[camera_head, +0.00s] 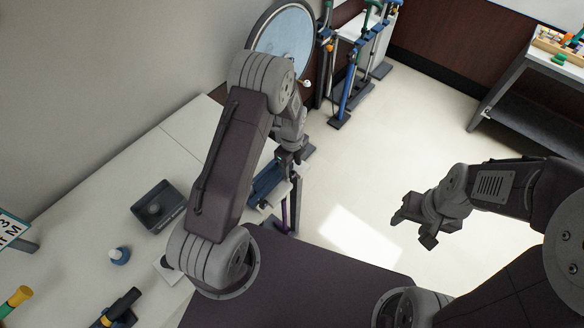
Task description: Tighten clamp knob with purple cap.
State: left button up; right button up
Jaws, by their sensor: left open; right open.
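I cannot make out a clamp knob with a purple cap. My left arm hides part of the area around a blue and dark device (268,184) at the table's right end. A thin purple post (285,214) stands beside that device. My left gripper (293,156) is open, pointing down just above and beyond the device. Its fingers are small and partly hidden, and I cannot tell whether they touch anything. My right gripper (414,222) is open and empty over the bare floor, well to the right of the device.
A long white table (140,165) runs along the left wall. A round mirror (284,40) and exercise equipment (350,85) stand at the back. The floor (375,150) is clear.

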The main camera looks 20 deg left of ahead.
aim_at(293, 172)
pick_arm(q)
jog(key=shift+s+d+f, duration=0.1)
jog(key=shift+d+f, duration=0.1)
jog(key=shift+f, duration=1.3)
jog(key=shift+a, duration=0.1)
jog(key=shift+c, duration=0.3)
grip_shut()
jog(key=shift+w+f+g, duration=0.2)
jog(key=shift+g, duration=0.5)
jog(key=shift+w+g+y+b, duration=0.1)
jog(key=shift+g+y+b, duration=0.3)
jog(key=shift+b, duration=0.3)
jog(key=shift+r, duration=0.15)
jog(key=shift+o, duration=0.3)
grip_release()
jog(key=shift+d, duration=0.2)
